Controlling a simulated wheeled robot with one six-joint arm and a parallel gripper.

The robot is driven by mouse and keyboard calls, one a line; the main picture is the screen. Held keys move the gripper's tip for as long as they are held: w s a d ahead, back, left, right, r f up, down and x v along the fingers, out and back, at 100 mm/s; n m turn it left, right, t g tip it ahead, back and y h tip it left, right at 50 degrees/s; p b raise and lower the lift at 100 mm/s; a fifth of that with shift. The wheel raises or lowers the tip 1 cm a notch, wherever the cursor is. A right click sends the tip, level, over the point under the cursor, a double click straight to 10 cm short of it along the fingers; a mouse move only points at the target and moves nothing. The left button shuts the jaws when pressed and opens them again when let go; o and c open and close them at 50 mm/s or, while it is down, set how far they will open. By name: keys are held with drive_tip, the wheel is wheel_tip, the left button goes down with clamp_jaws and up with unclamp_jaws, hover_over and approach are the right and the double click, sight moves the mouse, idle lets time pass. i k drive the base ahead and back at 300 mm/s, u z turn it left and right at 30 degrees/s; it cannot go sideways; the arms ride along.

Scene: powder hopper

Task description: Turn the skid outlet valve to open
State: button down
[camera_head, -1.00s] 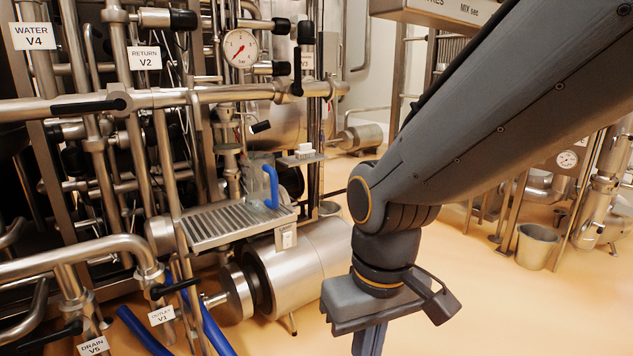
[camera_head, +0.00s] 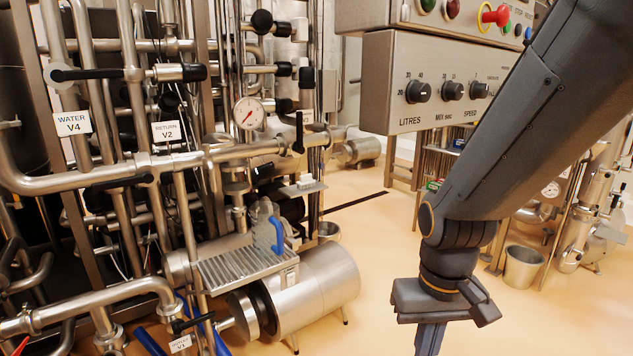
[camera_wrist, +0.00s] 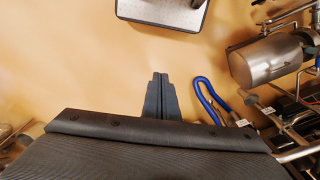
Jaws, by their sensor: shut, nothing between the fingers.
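The outlet valve V1 has a black lever handle (camera_head: 192,322) at the lower left of the head view, on the pipework beside blue hoses. Its white label, OUTLET V1 (camera_head: 180,343), hangs just below. The lever lies nearly level, slightly tilted up to the right. My gripper (camera_head: 430,340) is at the lower right, well to the right of the valve and apart from it, pointing down. In the wrist view my gripper's fingers (camera_wrist: 158,95) are together and empty over bare floor. A blue hose (camera_wrist: 208,95) lies to their right. The fingertips are cut off in the head view.
A steel motor (camera_head: 318,285) and slotted tray (camera_head: 235,268) stand between the valve and my gripper. A control box with knobs (camera_head: 390,85) hangs at upper right. A bucket (camera_head: 523,265) stands at right. The floor around my gripper is clear.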

sight(177, 328)
drive_tip(key=k, duration=0.45)
drive_tip(key=u, duration=0.95)
drive_tip(key=i, duration=0.9)
drive_tip(key=u, duration=0.25)
